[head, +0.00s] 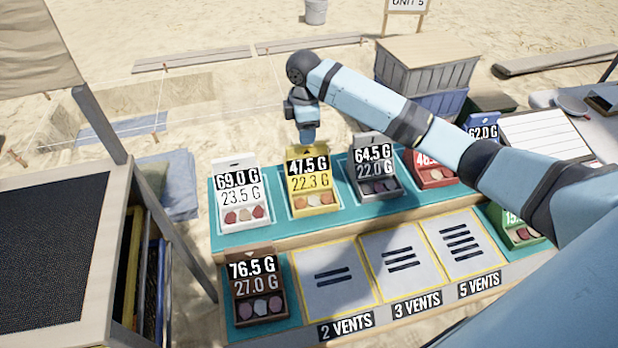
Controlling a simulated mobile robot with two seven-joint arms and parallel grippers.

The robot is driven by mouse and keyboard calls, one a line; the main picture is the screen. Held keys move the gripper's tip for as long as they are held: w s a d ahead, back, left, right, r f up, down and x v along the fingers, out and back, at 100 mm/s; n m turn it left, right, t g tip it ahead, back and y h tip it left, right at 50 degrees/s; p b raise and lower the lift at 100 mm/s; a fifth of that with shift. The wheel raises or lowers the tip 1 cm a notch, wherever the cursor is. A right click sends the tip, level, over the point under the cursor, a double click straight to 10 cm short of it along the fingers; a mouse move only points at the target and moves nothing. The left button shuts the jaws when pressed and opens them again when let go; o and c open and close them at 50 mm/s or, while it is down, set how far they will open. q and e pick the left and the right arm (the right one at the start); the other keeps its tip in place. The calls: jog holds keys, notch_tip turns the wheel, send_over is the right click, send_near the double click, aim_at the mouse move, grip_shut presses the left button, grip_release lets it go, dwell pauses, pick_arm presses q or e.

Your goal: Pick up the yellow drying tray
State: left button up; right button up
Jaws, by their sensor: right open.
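The yellow drying tray (315,201) stands in the back row on the teal rack, between a white tray and a dark grey one. Its label reads 47.5 G and 22.3 G, and it holds several small pieces. My right gripper (307,138) is open and empty, pointing down just above and behind the yellow tray's top edge. Whether it touches the tray cannot be told. My left gripper is not in view.
The white tray (243,208), grey tray (374,187) and red tray (436,177) share the back row. A brown tray (258,306) stands front left, beside bare panels marked 2, 3 and 5 vents. A green tray (520,236) and blue tray (481,122) are at right.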

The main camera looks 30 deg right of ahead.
jog(key=f, duration=0.5)
jog(key=shift+w+d+f, duration=0.15)
jog(key=shift+d+f, duration=0.1)
jog(key=shift+f, duration=0.15)
grip_shut()
